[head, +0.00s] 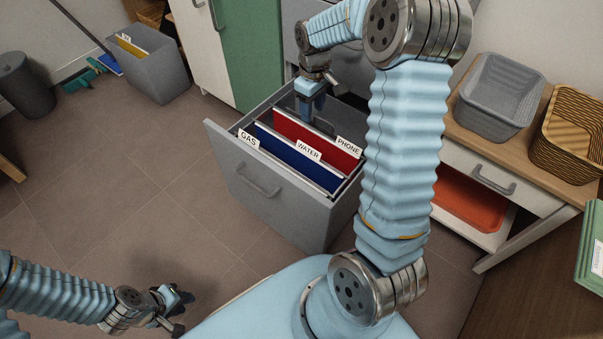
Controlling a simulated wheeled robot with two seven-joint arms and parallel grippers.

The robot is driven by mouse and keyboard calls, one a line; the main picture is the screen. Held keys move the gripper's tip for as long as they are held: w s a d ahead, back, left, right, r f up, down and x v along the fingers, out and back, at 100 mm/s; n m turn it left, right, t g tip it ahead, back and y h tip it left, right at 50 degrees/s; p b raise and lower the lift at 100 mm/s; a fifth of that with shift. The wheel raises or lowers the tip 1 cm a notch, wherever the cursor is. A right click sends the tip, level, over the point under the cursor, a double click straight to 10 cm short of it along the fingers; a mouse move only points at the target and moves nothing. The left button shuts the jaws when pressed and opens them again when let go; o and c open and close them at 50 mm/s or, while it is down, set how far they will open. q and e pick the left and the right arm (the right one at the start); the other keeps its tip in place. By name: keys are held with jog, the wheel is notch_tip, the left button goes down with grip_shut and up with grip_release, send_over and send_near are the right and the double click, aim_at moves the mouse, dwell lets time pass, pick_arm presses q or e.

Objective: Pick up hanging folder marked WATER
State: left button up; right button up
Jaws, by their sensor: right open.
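The folder marked WATER (285,153) is dark blue with a white label on its top edge. It hangs in the open grey drawer (262,188). Behind it hangs a red folder marked PHONE (300,132); a GAS label (248,139) stands at the front left, its folder mostly hidden. My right gripper (312,108) is open, pointing down over the back of the drawer, behind the red folder. I see nothing between its fingers. My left gripper (178,304) is low at the bottom left, far from the drawer; its jaw opening is unclear.
A grey box (155,75) with a yellow folder (132,47) stands at the back left, near a dark bin (24,88). At right, a wooden-topped table holds a grey tub (498,98) and a wicker basket (570,135). The floor left of the drawer is clear.

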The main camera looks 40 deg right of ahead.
jog(key=p, duration=0.1)
send_near(298, 146)
jog(key=shift+d+f, duration=0.35)
jog(key=f, duration=0.3)
jog(key=f+b, duration=0.1)
jog(key=f, duration=0.4)
jog(key=shift+a+f, duration=0.25)
jog(key=shift+f, duration=0.05)
jog(key=shift+w+a+f+b, duration=0.1)
jog(key=shift+f+b, duration=0.2)
jog(key=shift+f, duration=1.1)
jog(key=shift+a+f+b, duration=0.1)
jog(key=shift+f+b, duration=0.15)
jog(key=shift+f, duration=1.1)
grip_shut()
